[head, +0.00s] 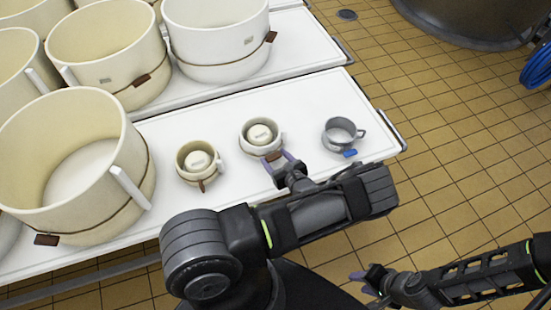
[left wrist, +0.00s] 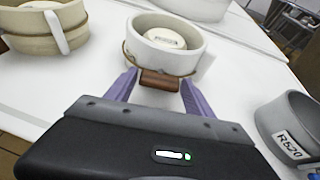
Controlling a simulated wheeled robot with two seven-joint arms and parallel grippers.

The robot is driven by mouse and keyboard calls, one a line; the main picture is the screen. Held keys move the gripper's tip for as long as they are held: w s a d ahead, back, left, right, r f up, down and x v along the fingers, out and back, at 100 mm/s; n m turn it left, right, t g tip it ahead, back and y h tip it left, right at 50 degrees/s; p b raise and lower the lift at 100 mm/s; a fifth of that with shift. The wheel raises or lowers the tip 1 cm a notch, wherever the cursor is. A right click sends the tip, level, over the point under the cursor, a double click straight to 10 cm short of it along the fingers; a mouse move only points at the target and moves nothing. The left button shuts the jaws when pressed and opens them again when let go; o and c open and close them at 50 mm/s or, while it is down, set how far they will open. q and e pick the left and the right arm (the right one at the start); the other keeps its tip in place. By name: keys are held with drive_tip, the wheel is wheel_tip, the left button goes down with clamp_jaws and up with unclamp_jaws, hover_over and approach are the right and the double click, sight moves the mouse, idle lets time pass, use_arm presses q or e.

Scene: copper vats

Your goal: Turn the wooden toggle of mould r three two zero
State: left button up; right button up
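A small white mould (head: 262,135) with a round disc inside stands mid-table; in the left wrist view it is straight ahead (left wrist: 165,40). The label on its disc is too small to read surely. Its brown wooden toggle (left wrist: 159,80) sits at the near side, on a cord around the wall. My left gripper (head: 276,167) has its purple fingers at the two ends of this toggle, also in the left wrist view (left wrist: 160,84); whether they press on it I cannot tell. My right gripper (head: 362,282) is low at the right, empty, fingers apart.
A cream mould (head: 188,165) with its own toggle stands to the left. A grey cup marked R520 (left wrist: 280,125) stands to the right, near the table's edge. Large cream vats (head: 110,45) fill the left and back. Tiled floor lies beyond the white table (head: 225,115).

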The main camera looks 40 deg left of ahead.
use_arm(q)
drive_tip(key=b+v, duration=0.1)
drive_tip(key=v, duration=0.6)
drive_tip(key=shift+s+d+r, duration=0.15)
drive_tip(key=shift+d, duration=0.2)
idle(0.4)
